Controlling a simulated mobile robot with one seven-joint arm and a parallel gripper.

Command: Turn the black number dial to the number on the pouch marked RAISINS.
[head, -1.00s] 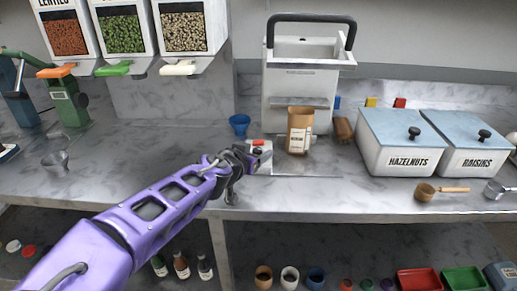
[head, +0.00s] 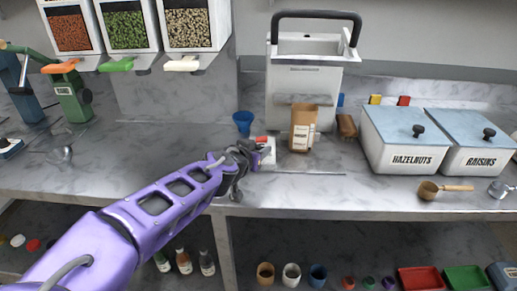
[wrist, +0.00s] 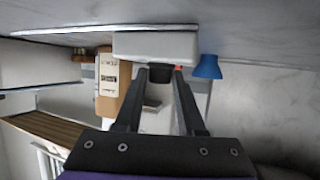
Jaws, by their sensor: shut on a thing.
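The black number dial (wrist: 160,71) sits on the front of a small white box (wrist: 150,44). My gripper (wrist: 161,76) has its two fingers on either side of the dial and is shut on it, as the wrist view shows. In the head view my gripper (head: 262,157) is in front of the white box (head: 269,150) and hides the dial. The dial's numbers cannot be read. A brown kraft pouch (head: 312,116) with a white label stands upright right of the box, in front of the white machine. Its label is too small to read.
A blue funnel-like cup (head: 243,121) stands close behind the box on the left. The white machine (head: 305,88) with a dark handle is behind the pouch. Bins marked HAZELNUTS (head: 400,157) and RAISINS (head: 465,161) stand to the right.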

